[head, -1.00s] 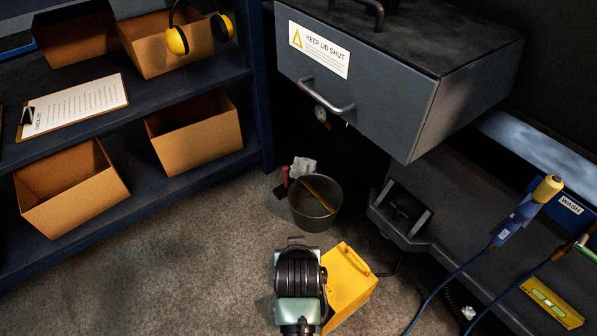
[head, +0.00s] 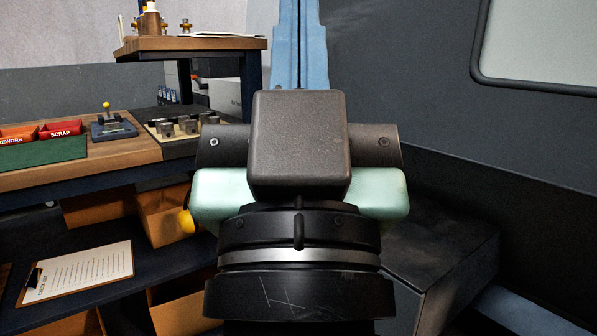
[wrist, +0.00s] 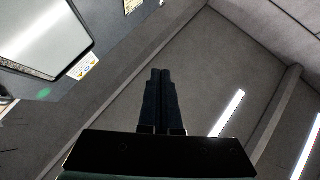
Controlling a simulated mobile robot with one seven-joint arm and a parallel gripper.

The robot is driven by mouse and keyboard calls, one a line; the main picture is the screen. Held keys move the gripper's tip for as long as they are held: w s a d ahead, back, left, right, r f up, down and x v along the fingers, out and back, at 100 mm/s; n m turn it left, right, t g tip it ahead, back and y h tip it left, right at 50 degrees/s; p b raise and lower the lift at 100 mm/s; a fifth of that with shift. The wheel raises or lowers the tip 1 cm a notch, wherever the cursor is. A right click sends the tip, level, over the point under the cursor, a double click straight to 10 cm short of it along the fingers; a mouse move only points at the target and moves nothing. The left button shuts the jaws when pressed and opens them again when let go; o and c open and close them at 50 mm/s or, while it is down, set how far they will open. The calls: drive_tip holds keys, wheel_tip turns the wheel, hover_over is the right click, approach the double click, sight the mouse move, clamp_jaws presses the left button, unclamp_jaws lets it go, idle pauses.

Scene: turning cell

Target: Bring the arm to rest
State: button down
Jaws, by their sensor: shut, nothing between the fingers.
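My gripper (wrist: 160,75) is shut and empty, its two dark fingers side by side in the middle of the wrist view. Behind the fingers in that view are the ceiling and upper walls, so the gripper points upward. In the head view my arm's dark and pale green wrist stands large and close in the centre. The blue fingers (head: 300,45) rise above it and are pressed together, running up to the top edge. Nothing touches the fingers.
At left is a workbench (head: 85,180) with red bins (head: 60,129) and a raised shelf (head: 190,44). Below lie a clipboard (head: 78,272) and cardboard bins (head: 160,215). A grey lidded box (head: 450,260) is at lower right, below a dark machine wall (head: 420,90). My arm hides the middle.

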wheel_tip(320, 180, up, 39)
drive_tip(key=s+p, duration=0.1)
drive_tip(key=p, duration=3.6)
drive_tip(key=shift+r+t+p, duration=0.15)
drive_tip(key=shift+t+p, duration=0.15)
drive_tip(key=shift+p, duration=0.05)
drive_tip(key=shift+s, duration=0.1)
